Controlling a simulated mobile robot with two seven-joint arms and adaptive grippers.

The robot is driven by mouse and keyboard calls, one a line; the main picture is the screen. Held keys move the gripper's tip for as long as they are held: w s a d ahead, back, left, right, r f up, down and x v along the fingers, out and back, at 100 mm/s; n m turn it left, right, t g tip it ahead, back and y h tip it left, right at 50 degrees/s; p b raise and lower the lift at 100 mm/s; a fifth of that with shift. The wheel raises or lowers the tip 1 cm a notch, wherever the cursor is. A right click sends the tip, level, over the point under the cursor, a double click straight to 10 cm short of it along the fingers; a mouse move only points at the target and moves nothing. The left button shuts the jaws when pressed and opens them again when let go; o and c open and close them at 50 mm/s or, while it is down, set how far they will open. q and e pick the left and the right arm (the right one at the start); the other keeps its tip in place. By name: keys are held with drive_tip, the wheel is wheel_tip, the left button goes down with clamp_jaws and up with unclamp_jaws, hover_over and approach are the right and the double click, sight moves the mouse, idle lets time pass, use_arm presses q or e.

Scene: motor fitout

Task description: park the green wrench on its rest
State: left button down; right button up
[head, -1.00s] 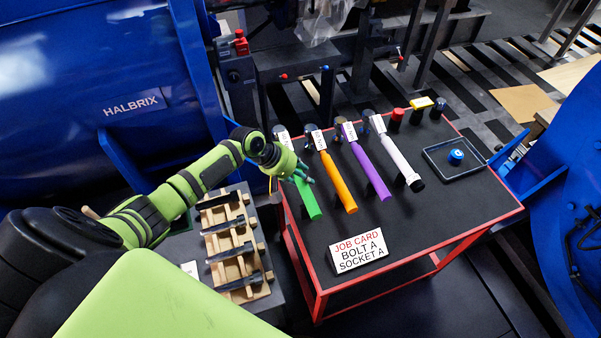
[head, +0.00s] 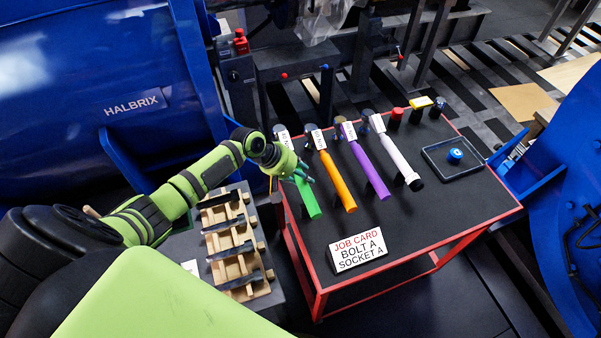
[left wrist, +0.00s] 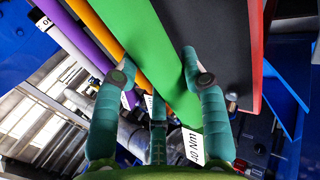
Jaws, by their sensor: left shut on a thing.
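The green wrench (head: 308,199) lies at the left end of the row of wrenches on the red-edged cart (head: 445,238). My left gripper (head: 302,174) is at its handle. In the left wrist view the green handle (left wrist: 150,45) runs between the fingers of my left gripper (left wrist: 160,75), which is shut on it. A white label reading 40 Nm (left wrist: 191,147) shows near the gripper. The wooden rack (head: 238,245), with several dark-lined slots, stands left of the cart. My right gripper is not in view.
Beside the green wrench lie an orange wrench (head: 338,182), a purple wrench (head: 370,172) and a white wrench (head: 398,160). A job card (head: 358,250) stands at the cart's front. A tray (head: 475,165) holds a blue-topped part (head: 455,155). A blue machine (head: 90,90) rises at left.

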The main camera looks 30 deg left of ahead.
use_arm(q)
drive_tip(key=shift+w+r+p, duration=0.1)
drive_tip(key=shift+r+p, duration=0.05)
drive_tip(key=shift+p, duration=0.15)
idle(0.4)
drive_tip(key=shift+f+b, duration=0.95)
drive_tip(key=shift+f, duration=0.6)
drive_tip(key=c, duration=0.6)
unclamp_jaws()
drive_tip(key=shift+s+f, duration=0.15)
drive_tip(key=shift+s, duration=0.05)
drive_tip(key=v, duration=1.2)
